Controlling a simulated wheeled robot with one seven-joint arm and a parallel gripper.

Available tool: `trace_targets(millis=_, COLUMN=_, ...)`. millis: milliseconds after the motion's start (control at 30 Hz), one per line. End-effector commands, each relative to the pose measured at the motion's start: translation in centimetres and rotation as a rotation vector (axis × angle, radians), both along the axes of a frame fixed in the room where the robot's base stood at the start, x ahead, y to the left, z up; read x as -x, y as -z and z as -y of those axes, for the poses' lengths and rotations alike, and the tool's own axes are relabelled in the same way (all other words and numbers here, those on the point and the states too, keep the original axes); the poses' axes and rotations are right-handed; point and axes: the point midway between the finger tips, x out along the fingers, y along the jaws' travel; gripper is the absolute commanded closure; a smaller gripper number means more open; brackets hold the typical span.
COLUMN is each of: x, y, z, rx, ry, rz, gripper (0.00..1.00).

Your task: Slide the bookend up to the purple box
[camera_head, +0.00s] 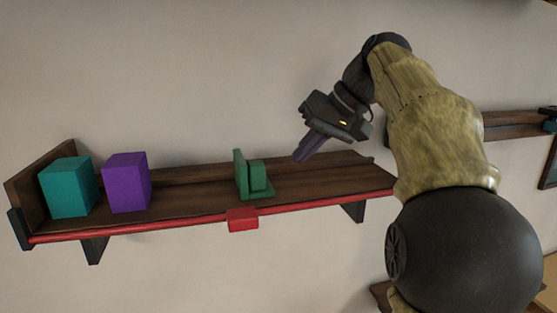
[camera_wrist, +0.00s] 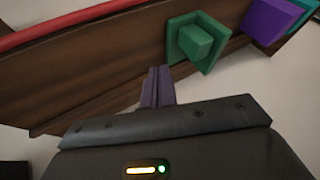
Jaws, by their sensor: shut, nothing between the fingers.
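The purple box (camera_head: 126,183) stands on the wooden shelf, to the right of a teal box. It also shows at the top right of the wrist view (camera_wrist: 268,18). The green bookend (camera_head: 254,178) stands upright on the shelf, to the right of the purple box with a clear gap between them. It also shows in the wrist view (camera_wrist: 196,42), just beyond the fingertips. My gripper (camera_head: 302,156) is above the right part of the shelf, to the right of the bookend and apart from it. Its purple fingers are together and empty, as the wrist view (camera_wrist: 157,72) also shows.
The teal box (camera_head: 68,188) stands near the shelf's left end board (camera_head: 36,176). A red rail (camera_head: 170,223) with a red block (camera_head: 242,219) runs along the shelf's front edge. The shelf (camera_head: 195,184) is bare between the purple box and the bookend.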

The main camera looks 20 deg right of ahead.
Motion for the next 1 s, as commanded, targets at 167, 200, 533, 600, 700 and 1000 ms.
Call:
trace_targets(millis=167, x=-0.9, y=1.9, z=-1.4, rx=0.000, ry=-0.001, rz=-0.002, gripper=1.00)
trace_targets(millis=200, x=-0.8, y=1.4, z=-2.3, rx=0.001, ry=-0.004, rz=0.000, gripper=1.00)
trace_targets(millis=533, x=-0.8, y=1.8, z=-5.0, rx=0.001, ry=0.001, rz=0.000, gripper=1.00)
trace_targets(millis=600, x=-0.8, y=1.8, z=-5.1, rx=0.001, ry=0.001, rz=0.000, gripper=1.00)
trace_targets(millis=700, x=-0.8, y=1.8, z=-5.0, rx=0.001, ry=0.001, rz=0.000, gripper=1.00)
trace_targets(millis=1000, x=-0.8, y=1.8, z=-5.1, rx=0.000, ry=0.006, rz=-0.001, gripper=1.00)
